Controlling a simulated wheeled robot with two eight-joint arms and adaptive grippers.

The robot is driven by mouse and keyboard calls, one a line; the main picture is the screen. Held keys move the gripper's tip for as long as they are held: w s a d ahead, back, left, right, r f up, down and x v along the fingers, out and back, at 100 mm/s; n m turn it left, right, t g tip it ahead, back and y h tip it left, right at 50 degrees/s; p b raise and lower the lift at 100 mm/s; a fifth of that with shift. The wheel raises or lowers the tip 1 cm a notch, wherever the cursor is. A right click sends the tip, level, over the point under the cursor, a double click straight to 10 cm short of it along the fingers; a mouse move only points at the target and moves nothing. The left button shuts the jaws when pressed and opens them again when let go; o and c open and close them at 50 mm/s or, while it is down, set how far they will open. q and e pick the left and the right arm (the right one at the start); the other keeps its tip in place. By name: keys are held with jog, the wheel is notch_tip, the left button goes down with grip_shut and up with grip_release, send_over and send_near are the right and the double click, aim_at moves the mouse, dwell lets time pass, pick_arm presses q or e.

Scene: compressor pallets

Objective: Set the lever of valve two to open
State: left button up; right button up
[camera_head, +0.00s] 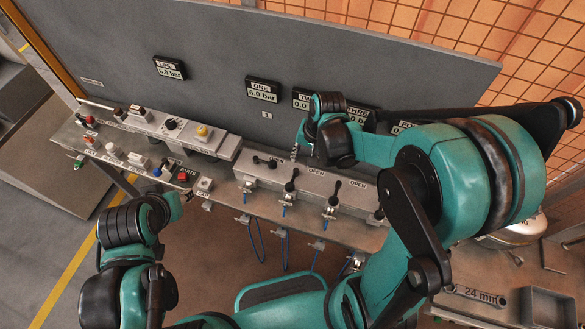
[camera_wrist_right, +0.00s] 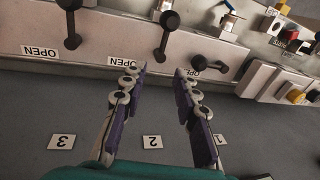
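Valve two's lever (camera_head: 291,180) is a black handle with a round knob on the grey valve box. It stands out across the box, with an OPEN label beside it. In the right wrist view this lever (camera_wrist_right: 165,35) shows ahead of the fingers, above plate 2 (camera_wrist_right: 152,142). My right gripper (camera_head: 296,150) hangs over the back of the box near it. In the wrist view its two fingers (camera_wrist_right: 161,78) are apart, with nothing between them, and not visibly touching the lever. My left gripper (camera_head: 187,196) is at the panel's front left; its fingers are too small to read.
Valve one's lever (camera_head: 268,162) lies along the box. Valve three's lever (camera_head: 335,193) stands out like valve two's. Gauge ONE (camera_head: 262,90) reads 6.0 bar; gauge TWO (camera_head: 301,99) reads 0.0, partly hidden by my right arm. A button console (camera_head: 160,130) is left. Blue hoses (camera_head: 284,252) hang below.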

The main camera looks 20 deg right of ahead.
aim_at(295, 174)
jog(key=b+x, duration=0.2)
jog(key=x, duration=0.6)
jog(key=shift+a+f, duration=0.25)
jog(key=shift+f, duration=0.1)
grip_shut()
